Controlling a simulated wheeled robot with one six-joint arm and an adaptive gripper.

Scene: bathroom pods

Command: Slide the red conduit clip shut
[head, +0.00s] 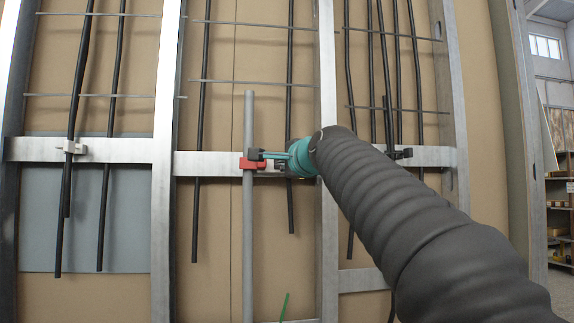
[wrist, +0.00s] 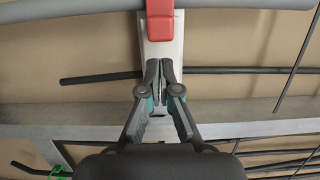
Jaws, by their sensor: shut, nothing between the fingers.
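The red conduit clip (head: 250,164) is on the horizontal metal rail, at the upright grey conduit (head: 249,220). In the wrist view the red part (wrist: 160,24) sits at the top of a pale base plate (wrist: 163,48), against the grey conduit (wrist: 60,10). I cannot tell how far the clip is closed. My gripper (head: 261,155) is right of the clip, its tips close beside the red part. In the wrist view my gripper (wrist: 164,64) has its fingers together and empty, over the pale plate just below the red part. Whether they touch the red part is unclear.
The metal rail (head: 110,150) crosses upright studs (head: 166,200). Several dark rods (head: 198,100) hang in front of the tan panel. A pale clip (head: 72,147) is on the rail at left, a black clip (head: 402,153) at right. A green piece (head: 284,306) shows low.

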